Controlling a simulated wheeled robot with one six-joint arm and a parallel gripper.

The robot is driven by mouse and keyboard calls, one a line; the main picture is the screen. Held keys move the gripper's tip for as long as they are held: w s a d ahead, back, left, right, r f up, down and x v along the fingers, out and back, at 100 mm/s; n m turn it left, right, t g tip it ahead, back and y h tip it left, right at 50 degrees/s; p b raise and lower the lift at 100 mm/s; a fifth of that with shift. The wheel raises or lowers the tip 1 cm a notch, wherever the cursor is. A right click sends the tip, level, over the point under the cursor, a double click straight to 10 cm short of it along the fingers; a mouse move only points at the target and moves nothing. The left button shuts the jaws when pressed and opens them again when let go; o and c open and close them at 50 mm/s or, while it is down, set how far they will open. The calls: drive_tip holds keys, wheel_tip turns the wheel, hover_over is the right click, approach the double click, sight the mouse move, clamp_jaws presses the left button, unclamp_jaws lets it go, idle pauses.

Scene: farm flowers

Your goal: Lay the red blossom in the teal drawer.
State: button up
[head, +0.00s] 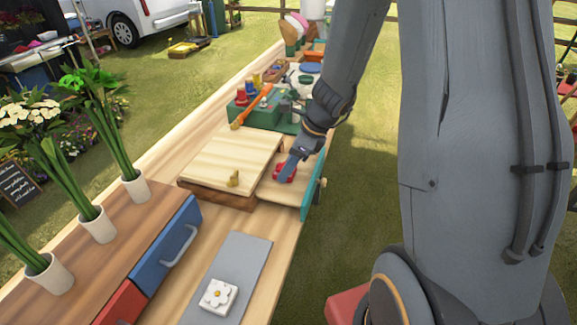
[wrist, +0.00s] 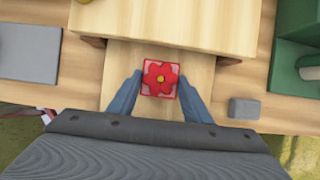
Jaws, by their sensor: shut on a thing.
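The red blossom (head: 285,173) is a red flower with a yellow centre on a small pinkish-red block. It also shows in the wrist view (wrist: 160,78). My gripper (head: 283,168) is shut on the block, with a finger on its left and right sides. The teal drawer (head: 313,190) is pulled out from a low wooden cabinet, and its pale wooden floor shows in the wrist view (wrist: 200,65). The blossom is over that floor, inside the drawer's outline. I cannot tell whether the block touches the floor. My wrist hides the teal front in the wrist view.
The wooden cabinet (head: 230,155) has a small yellow knob-like piece on top. A blue drawer (head: 165,245) with a grey handle is at the left. A white blossom block (head: 218,296) lies on a grey mat (head: 245,255). A green box (head: 262,115) stands behind.

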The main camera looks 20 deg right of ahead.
drive_tip(key=shift+f, duration=0.15)
drive_tip(key=o, duration=1)
drive_tip(key=shift+o, duration=0.2)
drive_tip(key=shift+d+r, duration=0.1)
drive_tip(key=shift+r, duration=0.35)
drive_tip(key=v, duration=1)
drive_tip(key=s+a+f+n+g+h, duration=0.1)
drive_tip(key=s+a+n+h, duration=0.1)
drive_tip(key=s+n, duration=0.5)
drive_tip(key=s+a+f+n+g+h, duration=0.1)
drive_tip(key=s+n, duration=0.6)
drive_tip(key=n, duration=1.1)
drive_tip(key=shift+s+a+h, duration=0.2)
drive_tip(key=shift+a+h, duration=0.2)
drive_tip(key=shift+a, duration=0.15)
